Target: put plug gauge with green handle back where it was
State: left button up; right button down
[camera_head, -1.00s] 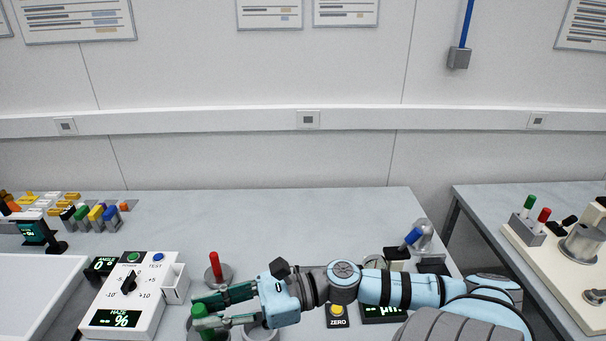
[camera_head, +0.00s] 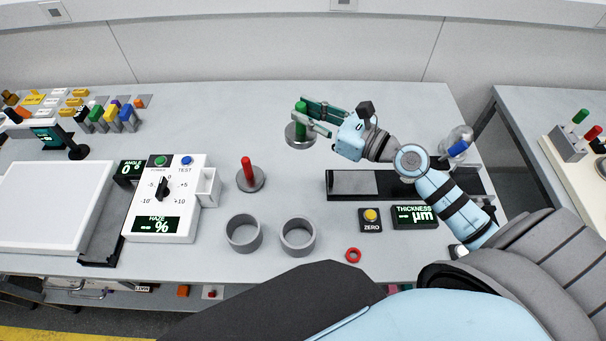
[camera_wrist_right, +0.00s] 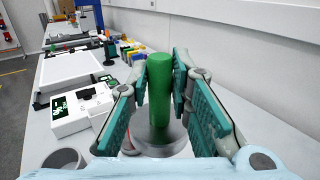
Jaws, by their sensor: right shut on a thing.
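The plug gauge with green handle (camera_head: 301,109) has a wide grey metal base and stands upright toward the back of the table. My right gripper (camera_head: 314,118) is shut on the green handle. In the right wrist view the green handle (camera_wrist_right: 160,92) sits between the two finger pads, with the grey base below it. I cannot tell whether the base touches the table. A plug gauge with red handle (camera_head: 249,172) stands to the front left. Two grey ring gauges (camera_head: 243,233) (camera_head: 297,237) stand side by side nearer the front. My left gripper is out of view.
A haze meter (camera_head: 180,215) and white panel (camera_head: 50,200) are on the left. A thickness gauge (camera_head: 414,216), zero button (camera_head: 370,220) and dark-edged plate (camera_head: 352,183) lie to the right. A small red ring (camera_head: 353,255) lies in front.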

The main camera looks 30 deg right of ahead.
notch_tip(320, 180, down, 20)
jog(key=b, duration=1)
jog(key=shift+w+r, duration=0.1)
jog(key=shift+r, duration=0.25)
jog(key=c, duration=1.9)
grip_release()
jog(key=o, duration=0.4)
jog(key=shift+o, duration=0.2)
